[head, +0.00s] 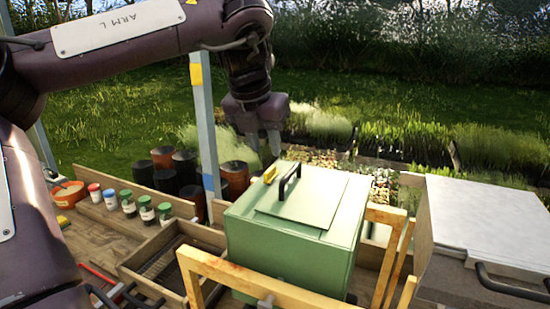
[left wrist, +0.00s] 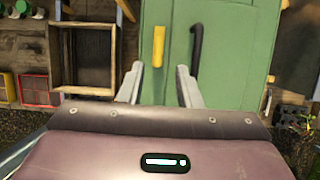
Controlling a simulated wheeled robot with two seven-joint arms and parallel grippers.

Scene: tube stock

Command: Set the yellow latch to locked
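The yellow latch (head: 270,173) is a small bar on top of the green box (head: 290,240), left of the box's black handle (head: 289,181). In the left wrist view the latch (left wrist: 158,47) runs lengthwise up the picture, beside and roughly parallel to the black handle (left wrist: 196,42). My left gripper (head: 264,150) hangs above the far side of the box, apart from the latch. In the left wrist view its two fingers (left wrist: 158,85) are spread with nothing between them, and the latch shows just beyond their tips. My right gripper is not in view.
A wooden frame (head: 255,284) stands in front of the green box. A wooden tray (head: 150,262) and several jars (head: 146,208) are to its left. A grey-white box (head: 485,225) stands to the right. A pale post (head: 205,130) rises behind the bench, left of my gripper.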

